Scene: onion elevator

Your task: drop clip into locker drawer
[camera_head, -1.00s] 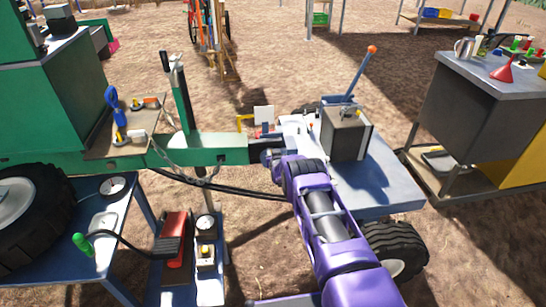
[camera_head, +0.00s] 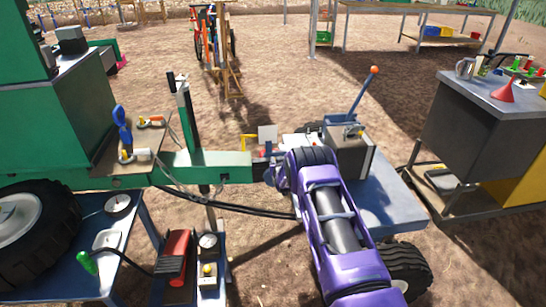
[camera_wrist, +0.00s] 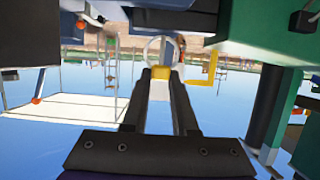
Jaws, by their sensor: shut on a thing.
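My gripper (camera_wrist: 160,80) shows in the wrist view with its two dark fingers closed on a small yellow piece. A thin pale ring rises just past the fingertips. Together they look like the clip (camera_wrist: 161,72). In the head view my purple arm reaches to the end of the green beam (camera_head: 205,166), and it hides the fingertips and the clip. I cannot make out a locker drawer for certain in either view.
A grey-topped cabinet (camera_head: 468,125) with a red funnel (camera_head: 502,90) stands at right. A lever box (camera_head: 350,155) sits on the blue-grey trailer (camera_head: 385,205). A yellow bracket (camera_wrist: 212,68) is close beside the fingertips. Open dirt lies behind the beam.

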